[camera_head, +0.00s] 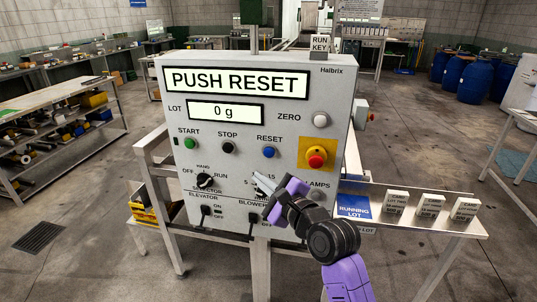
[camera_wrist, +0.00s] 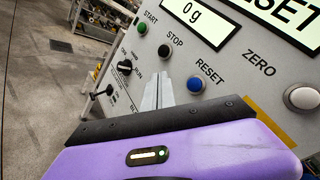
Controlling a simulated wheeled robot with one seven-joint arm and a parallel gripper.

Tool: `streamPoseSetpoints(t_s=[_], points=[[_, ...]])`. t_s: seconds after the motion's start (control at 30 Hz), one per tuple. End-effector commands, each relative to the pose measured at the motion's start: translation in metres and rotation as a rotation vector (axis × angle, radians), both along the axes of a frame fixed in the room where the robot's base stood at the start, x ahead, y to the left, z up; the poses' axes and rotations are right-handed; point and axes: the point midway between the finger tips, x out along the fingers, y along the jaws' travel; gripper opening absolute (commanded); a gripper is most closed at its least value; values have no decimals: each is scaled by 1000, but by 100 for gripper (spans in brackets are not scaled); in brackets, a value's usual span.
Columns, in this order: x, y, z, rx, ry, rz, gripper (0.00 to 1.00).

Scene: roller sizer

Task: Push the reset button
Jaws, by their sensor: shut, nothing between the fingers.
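The reset button (camera_head: 269,152) is a round blue button under the label RESET on the grey control panel (camera_head: 240,110). It also shows in the wrist view (camera_wrist: 195,85), just right of my fingertips. My gripper (camera_head: 260,180) is shut and empty, in front of the panel, below the blue button in the head view. In the wrist view its fingers (camera_wrist: 158,90) point toward the panel left of the button. They look apart from the button; the exact gap to the panel cannot be told. The display (camera_head: 236,80) reads PUSH RESET.
A green START button (camera_head: 190,143), a black STOP button (camera_head: 229,147), a white ZERO button (camera_head: 320,120) and a red emergency stop (camera_head: 316,157) are nearby on the panel. A selector knob (camera_head: 205,180) is lower left. A side shelf (camera_head: 410,215) holds cards at right.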

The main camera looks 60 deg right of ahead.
Motion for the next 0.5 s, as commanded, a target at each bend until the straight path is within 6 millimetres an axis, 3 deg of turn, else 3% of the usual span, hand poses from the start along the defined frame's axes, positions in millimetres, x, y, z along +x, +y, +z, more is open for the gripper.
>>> streamPoseSetpoints(t_s=[0.27, 0.5], points=[[6, -15, -2, -3, -2, -2, 0], [18, -44, -3, -4, -2, -2, 0]])
